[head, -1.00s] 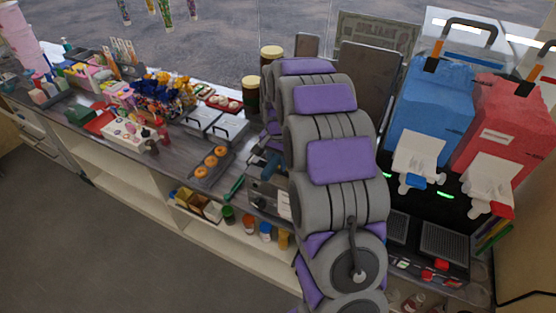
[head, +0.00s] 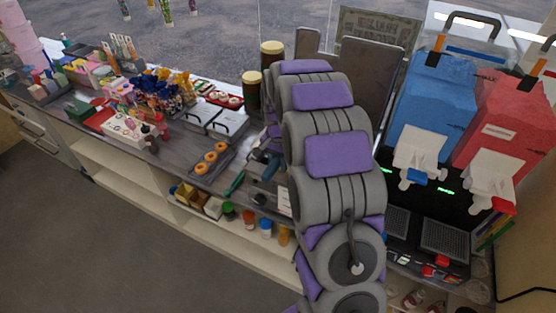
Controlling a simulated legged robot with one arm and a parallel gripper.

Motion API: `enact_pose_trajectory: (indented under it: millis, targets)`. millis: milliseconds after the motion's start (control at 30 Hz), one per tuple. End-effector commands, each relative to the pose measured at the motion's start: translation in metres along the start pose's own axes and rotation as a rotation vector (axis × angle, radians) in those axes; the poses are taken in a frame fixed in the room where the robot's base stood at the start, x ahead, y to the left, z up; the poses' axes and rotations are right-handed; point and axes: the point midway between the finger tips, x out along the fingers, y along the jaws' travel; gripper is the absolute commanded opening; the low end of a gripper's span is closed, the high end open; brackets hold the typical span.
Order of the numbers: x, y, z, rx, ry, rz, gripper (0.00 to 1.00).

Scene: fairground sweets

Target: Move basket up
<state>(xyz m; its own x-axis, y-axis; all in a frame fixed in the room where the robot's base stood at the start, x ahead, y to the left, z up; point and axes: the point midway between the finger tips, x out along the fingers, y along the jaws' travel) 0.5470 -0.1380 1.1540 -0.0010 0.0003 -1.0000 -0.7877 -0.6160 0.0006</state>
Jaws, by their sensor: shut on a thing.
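My grey and purple arm rises through the middle of the head view and bends down on its far side. My gripper (head: 264,162) shows only partly, as dark and blue shapes beside the arm's left edge, low over the counter. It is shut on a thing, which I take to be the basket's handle. The basket itself cannot be made out; my arm covers most of that spot. A grey appliance (head: 265,196) stands at the counter's front edge just below the gripper, partly hidden by the arm.
Blue (head: 433,105) and red (head: 497,125) slush machines stand at right. Dark upright panels (head: 378,75) are behind my arm. Ring doughnuts (head: 209,157) on a tray, a green-handled tool (head: 235,183) and closed metal bins (head: 228,124) lie left.

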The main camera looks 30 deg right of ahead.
Motion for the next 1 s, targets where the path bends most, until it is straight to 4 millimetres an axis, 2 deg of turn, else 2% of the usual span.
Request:
enact_pose_trajectory:
  millis: [267, 300, 600, 867, 1000]
  targets:
    - [0.002, 0.000, 0.000, 0.000, 0.001, -0.001, 0.00]
    - [0.002, 0.000, 0.000, 0.000, 0.001, -0.001, 0.34]
    - [0.003, 0.000, 0.000, 0.000, 0.000, 0.000, 0.62]
    - [0.001, 0.000, 0.000, 0.000, 0.000, 0.000, 0.62]
    - [-0.010, 0.000, 0.000, 0.000, 0.001, 0.000, 0.62]
